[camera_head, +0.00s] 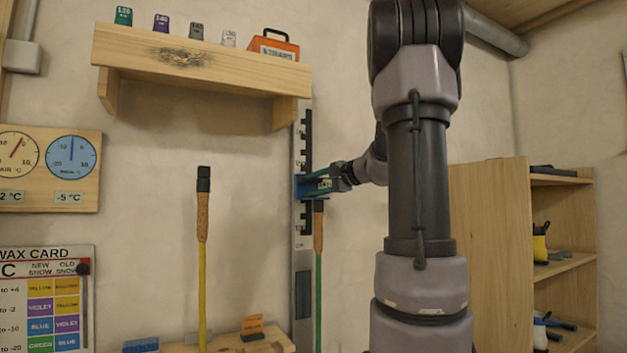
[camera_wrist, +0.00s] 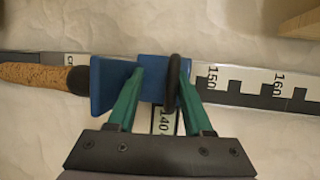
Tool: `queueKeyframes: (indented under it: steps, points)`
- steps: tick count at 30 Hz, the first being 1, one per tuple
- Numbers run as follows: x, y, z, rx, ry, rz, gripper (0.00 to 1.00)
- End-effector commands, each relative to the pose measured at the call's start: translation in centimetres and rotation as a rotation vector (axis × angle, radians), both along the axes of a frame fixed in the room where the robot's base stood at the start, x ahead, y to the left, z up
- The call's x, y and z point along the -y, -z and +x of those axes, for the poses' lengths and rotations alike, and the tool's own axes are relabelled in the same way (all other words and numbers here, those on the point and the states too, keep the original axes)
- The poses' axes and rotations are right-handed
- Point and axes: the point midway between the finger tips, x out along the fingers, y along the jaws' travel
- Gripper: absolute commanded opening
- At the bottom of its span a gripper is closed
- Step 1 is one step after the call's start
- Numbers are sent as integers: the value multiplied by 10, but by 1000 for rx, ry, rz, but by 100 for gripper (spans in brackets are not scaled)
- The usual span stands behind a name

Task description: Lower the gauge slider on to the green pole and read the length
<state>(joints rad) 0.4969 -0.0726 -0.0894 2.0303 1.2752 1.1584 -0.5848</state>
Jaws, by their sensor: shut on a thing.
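The blue gauge slider (camera_head: 301,188) sits on the upright gauge scale (camera_head: 303,250) in the head view. The green pole (camera_head: 318,290) stands beside the scale, its cork grip and black top just under the slider. In the wrist view the slider (camera_wrist: 108,86) is close against the pole's black top (camera_wrist: 78,80); I cannot tell whether they touch. My gripper (camera_wrist: 162,84) is shut on the slider, green fingers either side of a dark loop. The scale shows 150 and 160 beyond the slider; a label between the fingers seems to read 140. The exact reading is unclear.
A yellow pole (camera_head: 202,270) stands to the left. A wooden shelf (camera_head: 190,70) with small blocks and an orange box (camera_head: 273,47) is above. A wooden cabinet (camera_head: 490,250) is at right. Wall dials (camera_head: 70,157) and a wax card (camera_head: 45,300) hang at left.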

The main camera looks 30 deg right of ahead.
Motion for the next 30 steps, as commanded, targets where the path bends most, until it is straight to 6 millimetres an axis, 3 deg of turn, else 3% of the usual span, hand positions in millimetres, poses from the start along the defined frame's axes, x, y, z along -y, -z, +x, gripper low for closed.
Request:
queueKeyframes:
  steps: [1,9,10,20,26,30]
  points:
    - [0,20,0,-37,-3,-6,20]
    - [0,21,0,-38,-2,-6,20]
    - [0,21,1,-38,-2,-6,47]
    - [0,20,1,-38,-3,-6,47]
    - [0,1,1,-34,-2,-6,47]
    - [0,-28,0,-30,-1,-7,47]
